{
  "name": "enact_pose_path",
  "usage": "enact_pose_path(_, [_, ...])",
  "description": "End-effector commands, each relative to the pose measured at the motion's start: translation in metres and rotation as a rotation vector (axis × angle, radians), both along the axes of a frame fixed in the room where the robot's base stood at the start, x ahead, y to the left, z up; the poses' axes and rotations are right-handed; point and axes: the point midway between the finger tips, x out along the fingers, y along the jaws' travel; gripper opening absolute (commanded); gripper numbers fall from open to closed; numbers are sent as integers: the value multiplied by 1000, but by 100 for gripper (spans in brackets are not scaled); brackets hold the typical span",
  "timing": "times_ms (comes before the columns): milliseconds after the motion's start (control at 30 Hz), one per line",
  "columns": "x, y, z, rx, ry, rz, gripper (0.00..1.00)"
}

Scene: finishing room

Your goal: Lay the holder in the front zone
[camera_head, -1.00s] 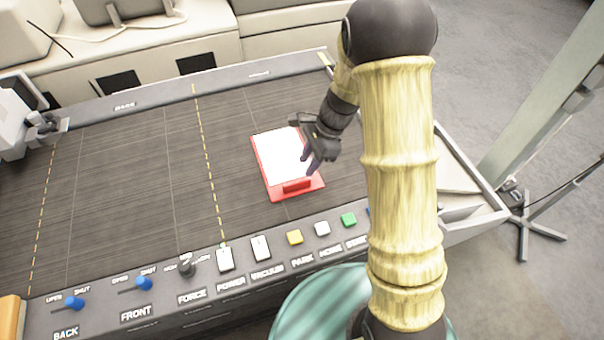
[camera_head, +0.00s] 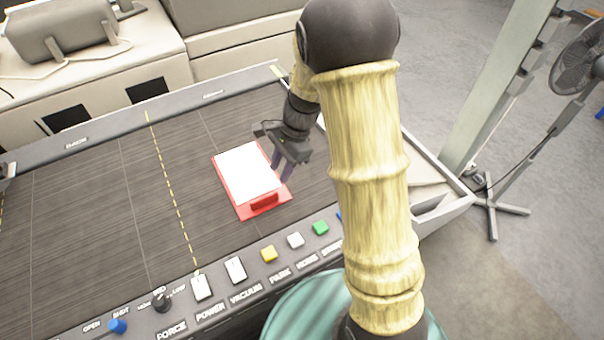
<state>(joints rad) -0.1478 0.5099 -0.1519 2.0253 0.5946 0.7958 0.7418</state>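The holder, a red board (camera_head: 277,198) with a white sheet on it and a raised red clip at its near edge, lies on the dark bed (camera_head: 110,190). It lies to the right of the yellow dashed line (camera_head: 172,185). My gripper (camera_head: 282,173) points down at the holder's right edge. Its two dark purplish fingers show a small gap with nothing seen between them. I cannot tell whether a fingertip touches the board.
The near panel carries a blue knob (camera_head: 117,326), a dark knob (camera_head: 161,300), white switches, and yellow (camera_head: 269,253), white and green (camera_head: 320,227) buttons. Bare bed lies left of the holder. A fan (camera_head: 580,60) stands on the floor at right.

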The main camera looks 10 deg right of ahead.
Motion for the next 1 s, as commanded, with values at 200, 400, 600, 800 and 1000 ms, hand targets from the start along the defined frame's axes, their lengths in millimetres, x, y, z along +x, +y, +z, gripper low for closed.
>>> enact_pose_path(200, [-51,-39,27,-130,-203,394,32])
enact_pose_path(400, [-100,-69,47,-286,-392,864,32])
enact_pose_path(600, [-124,-80,54,-375,-479,1137,32])
enact_pose_path(800, [-125,-81,54,-380,-483,1157,32])
enact_pose_path(1000, [-125,-81,54,-379,-482,1155,32])
